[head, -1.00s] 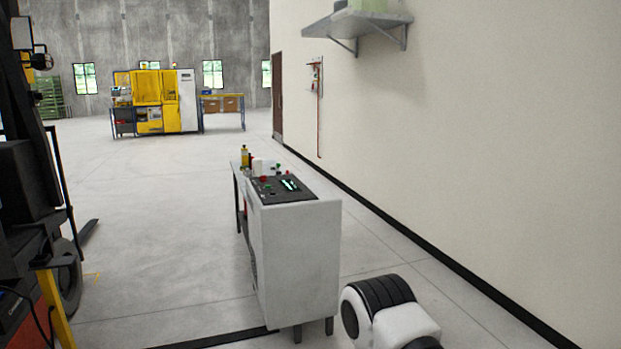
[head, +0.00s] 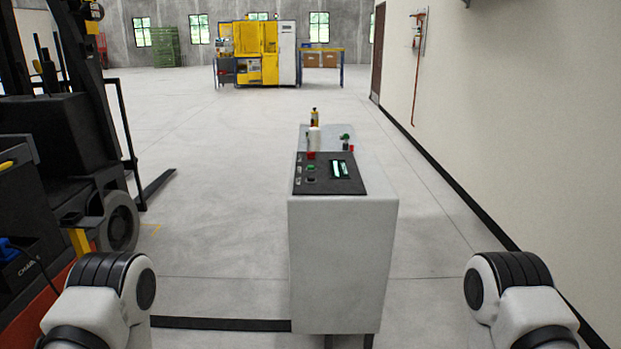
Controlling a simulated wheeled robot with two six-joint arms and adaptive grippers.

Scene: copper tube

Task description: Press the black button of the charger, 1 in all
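A dark box with white lettering that begins "CHAR" (head: 22,266), apparently the charger, is at the lower left edge of the head view, partly cut off. A blue part (head: 10,243) and a thin dark cable are at its top. I cannot make out its black button. Rounded white and black parts of my two arms show at the lower left and lower right. Both grippers are out of view.
A grey control cabinet (head: 342,255) with a black panel stands ahead, with small bottles behind the panel. A forklift (head: 75,150) stands at the left, its fork near the floor. A wall (head: 530,120) runs along the right. The floor between forklift and cabinet is clear.

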